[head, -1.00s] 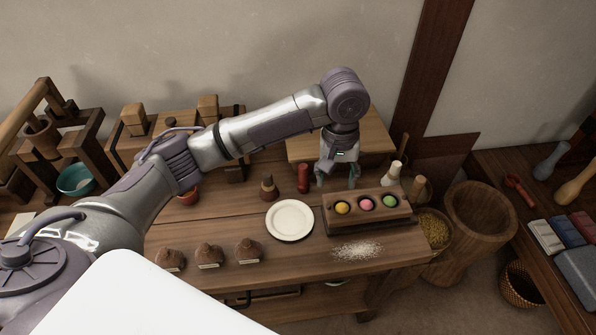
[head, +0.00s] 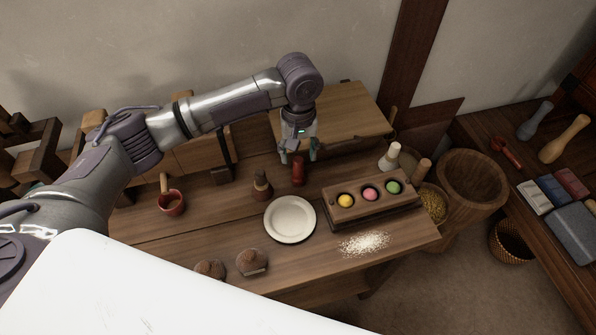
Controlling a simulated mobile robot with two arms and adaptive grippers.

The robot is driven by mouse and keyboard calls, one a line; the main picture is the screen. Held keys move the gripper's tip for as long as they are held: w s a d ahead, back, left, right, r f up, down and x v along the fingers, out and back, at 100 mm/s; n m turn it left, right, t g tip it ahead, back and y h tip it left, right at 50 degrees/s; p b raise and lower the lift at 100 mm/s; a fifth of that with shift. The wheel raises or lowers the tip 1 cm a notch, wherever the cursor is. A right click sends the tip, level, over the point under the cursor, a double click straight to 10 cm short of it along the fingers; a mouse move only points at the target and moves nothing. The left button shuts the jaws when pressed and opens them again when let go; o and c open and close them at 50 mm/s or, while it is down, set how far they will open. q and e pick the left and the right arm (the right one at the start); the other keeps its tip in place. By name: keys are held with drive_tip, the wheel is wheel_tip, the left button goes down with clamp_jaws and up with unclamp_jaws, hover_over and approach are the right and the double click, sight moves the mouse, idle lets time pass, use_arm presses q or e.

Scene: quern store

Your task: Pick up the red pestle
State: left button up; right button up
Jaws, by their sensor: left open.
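The red pestle (head: 298,172) stands upright on the wooden table, behind the white plate (head: 290,219). My left gripper (head: 298,155) points down with its fingers apart, one on either side of the pestle's upper end in the picture. The gap between the fingers holds nothing that I can make out as gripped. I cannot tell whether the fingers are level with the pestle or slightly behind it. My right gripper is not in view.
A dark bottle-shaped object (head: 261,186) stands left of the pestle. A wooden tray (head: 345,214) with yellow, pink and green balls is at the right. A red cup (head: 171,202) stands at the left. White powder (head: 364,244) lies near the front edge.

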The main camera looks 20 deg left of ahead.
sight(298, 169)
use_arm(q)
drive_tip(key=f, duration=0.5)
drive_tip(key=shift+s, duration=0.4)
drive_tip(key=shift+f, duration=0.35)
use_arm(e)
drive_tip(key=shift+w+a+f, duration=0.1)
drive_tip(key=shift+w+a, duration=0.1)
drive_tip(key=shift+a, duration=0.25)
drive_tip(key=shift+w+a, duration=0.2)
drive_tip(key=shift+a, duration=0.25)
use_arm(q)
drive_tip(key=shift+c, duration=0.2)
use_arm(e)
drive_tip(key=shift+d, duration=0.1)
use_arm(q)
drive_tip(key=shift+r, duration=0.1)
clamp_jaws()
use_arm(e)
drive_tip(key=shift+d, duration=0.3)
